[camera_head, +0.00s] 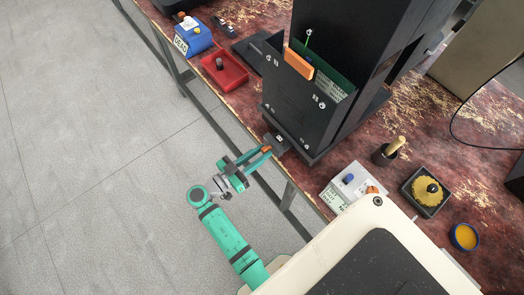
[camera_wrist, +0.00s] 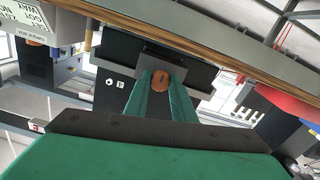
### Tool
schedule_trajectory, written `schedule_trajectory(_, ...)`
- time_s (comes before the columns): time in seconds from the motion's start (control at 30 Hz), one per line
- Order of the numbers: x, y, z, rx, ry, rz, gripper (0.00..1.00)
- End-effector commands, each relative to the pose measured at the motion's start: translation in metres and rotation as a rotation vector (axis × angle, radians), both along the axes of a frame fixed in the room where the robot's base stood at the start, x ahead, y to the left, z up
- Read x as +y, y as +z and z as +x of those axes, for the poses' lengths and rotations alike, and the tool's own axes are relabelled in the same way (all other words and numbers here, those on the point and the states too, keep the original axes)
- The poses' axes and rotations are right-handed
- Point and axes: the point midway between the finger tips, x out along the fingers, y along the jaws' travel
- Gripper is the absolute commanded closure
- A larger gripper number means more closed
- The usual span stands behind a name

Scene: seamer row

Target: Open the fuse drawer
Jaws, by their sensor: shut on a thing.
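A small dark block (camera_head: 277,142), which looks like the fuse drawer, sticks out low at the front of the tall black machine (camera_head: 300,115), near the bench edge. My gripper (camera_head: 266,150) reaches it from the front left. In the wrist view my green fingers (camera_wrist: 161,80) come together at the front of the dark drawer (camera_wrist: 165,62), shut on it, with an orange-brown patch between the tips. The exact grip on the drawer is small and partly hidden by the fingers. How far the drawer stands out is hard to tell.
The machine's open top pocket holds a green circuit board (camera_head: 338,82) with an orange piece (camera_head: 299,64). A red tray (camera_head: 225,70) and blue box (camera_head: 192,38) stand left. A grey control box (camera_head: 348,186) and black dish (camera_head: 427,191) stand right. The floor before the bench is clear.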

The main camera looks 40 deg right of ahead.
Motion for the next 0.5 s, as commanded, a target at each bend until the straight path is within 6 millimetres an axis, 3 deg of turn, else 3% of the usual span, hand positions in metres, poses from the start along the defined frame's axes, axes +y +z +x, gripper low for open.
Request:
schedule_trajectory(0.07, -0.0004, 0.0002, 0.0000, 0.000, 0.000, 0.000, 1.00)
schedule_trajectory(0.1, -0.0004, 0.0002, -0.0001, 0.000, 0.000, 0.000, 0.68)
schedule_trajectory(0.13, -0.0005, 0.0001, -0.0001, 0.000, -0.001, 0.000, 0.60)
schedule_trajectory(0.5, 0.0030, 0.0001, 0.0007, 0.000, 0.002, -0.001, 0.58)
